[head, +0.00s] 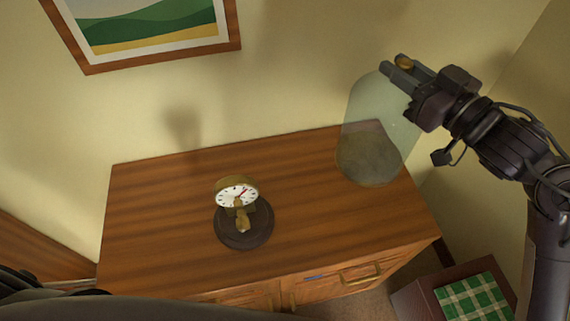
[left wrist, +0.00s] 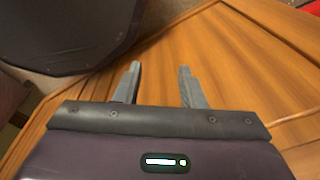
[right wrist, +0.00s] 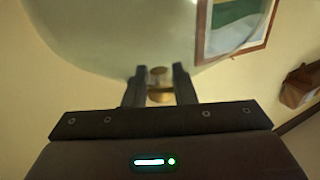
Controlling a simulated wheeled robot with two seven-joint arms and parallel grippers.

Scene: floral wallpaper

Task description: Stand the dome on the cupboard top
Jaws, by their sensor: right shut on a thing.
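The clear glass dome (head: 372,130) hangs from my right gripper (head: 397,68) at the right end of the wooden cupboard top (head: 165,190). My right gripper is shut on the dome's brass knob, which shows between the fingers in the right wrist view (right wrist: 160,95). The dome is slightly tilted in the head view, with its open end down. I cannot tell whether its rim touches the top. My left gripper (left wrist: 160,88) has its fingers apart with nothing between them in the left wrist view.
A brass clock (head: 237,193) stands on a dark round base (head: 244,230) mid-top. The top is bare left of the clock and between it and the dome. A framed picture (head: 150,55) hangs behind. A box with green checked cloth (head: 472,303) is at lower right.

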